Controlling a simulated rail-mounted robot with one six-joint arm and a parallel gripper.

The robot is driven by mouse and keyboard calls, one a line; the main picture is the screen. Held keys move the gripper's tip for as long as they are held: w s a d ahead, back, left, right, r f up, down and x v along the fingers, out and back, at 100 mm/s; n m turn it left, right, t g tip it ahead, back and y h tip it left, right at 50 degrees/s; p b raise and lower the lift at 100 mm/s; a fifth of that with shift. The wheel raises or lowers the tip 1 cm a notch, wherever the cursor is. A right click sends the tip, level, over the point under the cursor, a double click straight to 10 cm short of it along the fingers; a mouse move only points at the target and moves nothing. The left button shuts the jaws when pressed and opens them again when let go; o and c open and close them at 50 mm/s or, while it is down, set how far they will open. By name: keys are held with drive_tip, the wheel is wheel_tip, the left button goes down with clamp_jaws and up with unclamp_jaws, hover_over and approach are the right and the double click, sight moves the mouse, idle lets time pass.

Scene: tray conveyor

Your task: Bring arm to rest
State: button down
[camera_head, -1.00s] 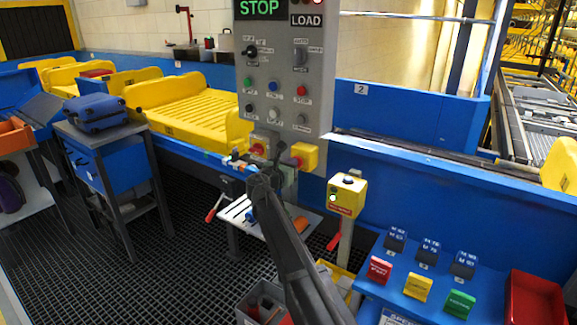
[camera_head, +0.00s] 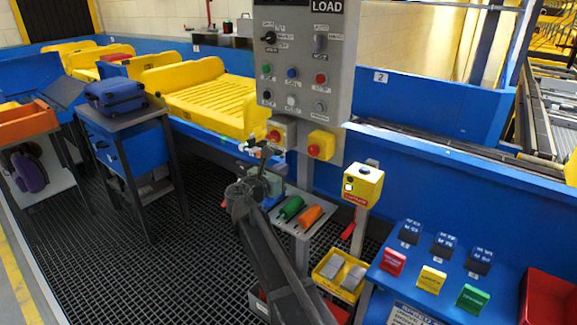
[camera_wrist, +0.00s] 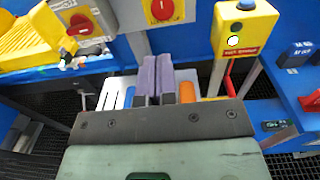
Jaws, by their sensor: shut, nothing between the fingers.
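In the wrist view my gripper (camera_wrist: 157,65) shows as two purple-grey fingers side by side, shut with nothing between them. The fingers point towards the small tool shelf (camera_wrist: 113,95) below the control panel. In the head view my dark arm rises from the bottom edge and ends in front of the control panel post, left of the shelf with a green and an orange handle (camera_head: 309,216). The fingertips are hard to make out there.
The grey control panel (camera_head: 301,75) stands close behind, with red-knobbed boxes below. A yellow button box (camera_head: 363,186) is at right. A yellow tray (camera_head: 212,98) sits on the conveyor. A blue suitcase (camera_head: 115,96) lies on a stand at left. Floor grating is open at lower left.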

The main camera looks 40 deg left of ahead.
idle(0.4)
drive_tip(key=d+f+m+g+h+p, duration=0.15)
drive_tip(key=d+f+m+g, duration=0.25)
drive_tip(key=d+m, duration=0.55)
drive_tip(key=d+f+m+g+h, duration=0.25)
drive_tip(key=d+m, duration=0.35)
drive_tip(key=d, duration=0.6)
drive_tip(key=d+f+m+g+h+p, duration=0.1)
drive_tip(key=d+f+m+g, duration=0.35)
drive_tip(key=d+m, duration=0.4)
drive_tip(key=s+d+m+g+y+p, duration=0.1)
drive_tip(key=d+m, duration=0.3)
drive_tip(key=d, duration=0.9)
drive_tip(key=s+d+r+m+g+y+p, duration=0.1)
drive_tip(key=s+d+m+g+p, duration=0.1)
drive_tip(key=d, duration=1.1)
drive_tip(key=s+d+m+g+y+p, duration=0.1)
drive_tip(key=d+m, duration=0.6)
drive_tip(key=d, duration=0.7)
drive_tip(key=s+g+p, duration=0.1)
drive_tip(key=s+g, duration=0.1)
drive_tip(key=shift+s+r+g, duration=0.2)
drive_tip(key=shift+r+g, duration=0.1)
drive_tip(key=shift+r, duration=0.05)
drive_tip(key=c, duration=1.8)
unclamp_jaws()
drive_tip(key=shift+d, duration=0.1)
drive_tip(key=shift+c, duration=0.2)
